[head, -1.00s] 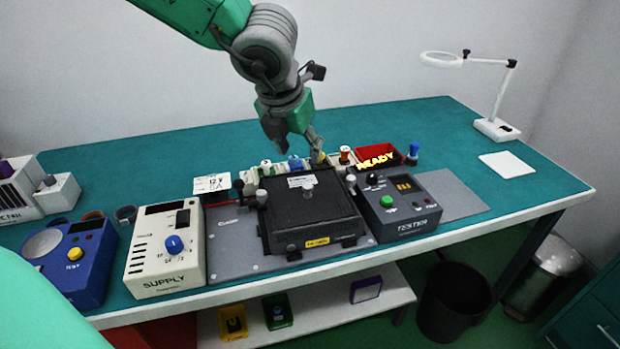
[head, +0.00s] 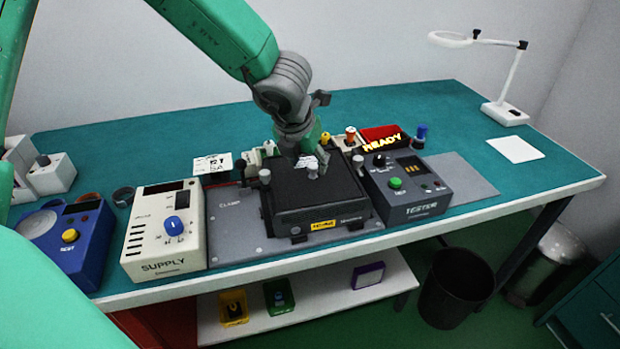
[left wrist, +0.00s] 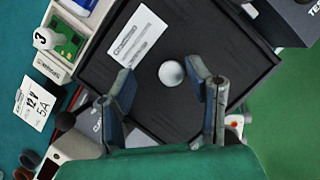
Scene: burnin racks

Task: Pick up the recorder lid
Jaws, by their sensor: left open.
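The recorder lid (head: 343,178) is the flat black top of the box on the grey plate, with a white label and a small pale knob (head: 313,172). My left gripper (head: 306,152) is over the far part of the lid, close to the knob, and partly hides the label. In the left wrist view the lid (left wrist: 190,118) fills the middle, and its round knob (left wrist: 171,73) appears between the two spread fingers of my left gripper (left wrist: 165,82). The gripper is open and holds nothing. My right gripper is not in view.
The tester (head: 410,190) stands close at the right of the recorder, the cream supply (head: 163,235) at the left. Upright clamp knobs (head: 265,177) flank the lid. A red bin (head: 383,133) and small parts stand behind.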

